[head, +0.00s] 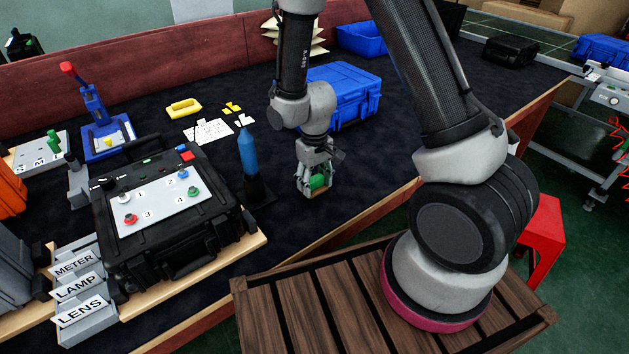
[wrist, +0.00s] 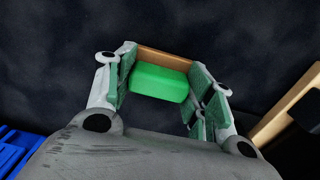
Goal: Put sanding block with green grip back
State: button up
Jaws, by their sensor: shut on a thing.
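The sanding block with green grip (head: 319,182) is between the fingers of my gripper (head: 315,186), near the right edge of the dark table. In the wrist view the block's green grip (wrist: 158,83) and brown base (wrist: 166,58) show between the two green-padded fingers (wrist: 160,88). My gripper is shut on the block and points down. The block is at or just above the dark table surface (head: 290,222); I cannot tell whether it touches.
A blue case (head: 345,95) stands behind my gripper. A blue bottle-like tool (head: 248,160) stands to the left, beside a black control case (head: 190,235) with buttons. The table's wooden edge (head: 375,210) is close on the right.

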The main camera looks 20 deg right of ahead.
jog(key=shift+f, duration=0.1)
jog(key=o, duration=1)
notch_tip(320, 180, up, 12)
notch_tip(320, 180, up, 14)
jog(key=f+m+t, duration=0.1)
jog(key=m+t, duration=0.1)
send_over(314, 178)
jog(key=s+d, duration=0.5)
jog(key=d, duration=0.3)
jog(key=s+d+r, duration=0.2)
jog(key=s+r, duration=0.1)
jog(key=s, duration=0.1)
jog(key=s+d+r+m+t, duration=0.1)
jog(key=s+d+r, duration=0.1)
jog(key=s, duration=0.3)
jog(key=s+d+r+t, duration=0.1)
jog(key=s+d+r, duration=0.2)
jog(key=s+r, duration=0.1)
jog(key=shift+s+r+m, duration=0.1)
jog(key=shift+s+m, duration=0.2)
jog(key=shift+s, duration=0.4)
